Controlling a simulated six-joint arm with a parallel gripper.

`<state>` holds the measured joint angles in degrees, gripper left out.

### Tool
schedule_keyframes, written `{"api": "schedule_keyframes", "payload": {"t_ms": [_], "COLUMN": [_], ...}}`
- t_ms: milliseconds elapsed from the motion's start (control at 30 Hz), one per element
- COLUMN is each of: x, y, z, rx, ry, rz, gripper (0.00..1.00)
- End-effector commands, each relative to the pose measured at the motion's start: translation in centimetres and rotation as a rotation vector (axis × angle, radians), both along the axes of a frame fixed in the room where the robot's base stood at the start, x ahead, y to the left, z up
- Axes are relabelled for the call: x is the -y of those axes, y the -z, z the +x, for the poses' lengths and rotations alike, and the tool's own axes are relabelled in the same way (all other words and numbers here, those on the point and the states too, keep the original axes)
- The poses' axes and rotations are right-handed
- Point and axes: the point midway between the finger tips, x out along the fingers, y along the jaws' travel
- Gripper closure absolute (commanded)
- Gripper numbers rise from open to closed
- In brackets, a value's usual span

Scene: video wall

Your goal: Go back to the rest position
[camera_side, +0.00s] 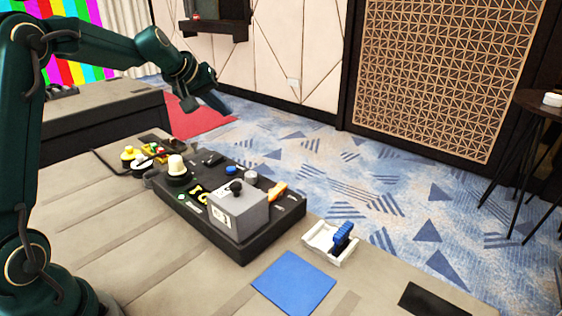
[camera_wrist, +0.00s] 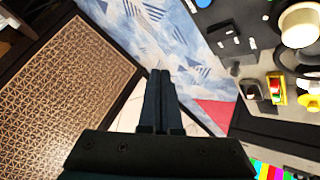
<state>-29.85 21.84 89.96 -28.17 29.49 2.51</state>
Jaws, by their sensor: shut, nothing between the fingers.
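My gripper (camera_side: 216,102) is raised in the air at the upper left of the side view, past the far edge of the table and above the floor. Its fingers are together and hold nothing. In the wrist view the shut fingers (camera_wrist: 160,78) point up the picture over the blue patterned carpet. The black control panel (camera_side: 225,205) lies on the table below and to the right of my gripper, well apart from it. Part of the panel also shows at the upper right of the wrist view (camera_wrist: 232,30).
On the panel stand a grey box (camera_side: 238,214), a cream knob (camera_side: 177,165) and an orange switch (camera_side: 277,190). A white tray (camera_side: 322,243) with a blue-handled piece (camera_side: 342,236) and a blue square (camera_side: 293,283) lie nearer. Small yellow parts (camera_side: 129,153) lie behind. The air around my gripper is clear.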

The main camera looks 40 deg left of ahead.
Motion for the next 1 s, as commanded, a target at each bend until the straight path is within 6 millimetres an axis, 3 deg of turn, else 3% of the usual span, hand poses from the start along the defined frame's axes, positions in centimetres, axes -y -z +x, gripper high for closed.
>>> {"api": "schedule_keyframes", "payload": {"t_ms": [33,200,367,500,633,800,900,1000], "x": [2.5,9.6,14.9,18.1,19.5,19.4,18.7,18.6], "y": [-1.9,-5.3,-6.1,-5.1,-2.9,1.0,2.8,3.3], "z": [-0.5,-4.2,-9.5,-14.9,-19.8,-24.7,-26.1,-26.6], "rx": [0.020,0.035,0.016,-0.018,-0.072,-0.184,-0.260,-0.289], "ry": [0.055,0.228,0.383,0.510,0.610,0.689,0.699,0.702], "rz": [0.027,0.101,0.171,0.235,0.294,0.354,0.361,0.361], "gripper": [1.00,1.00,1.00,1.00,1.00,1.00,1.00,1.00]}}
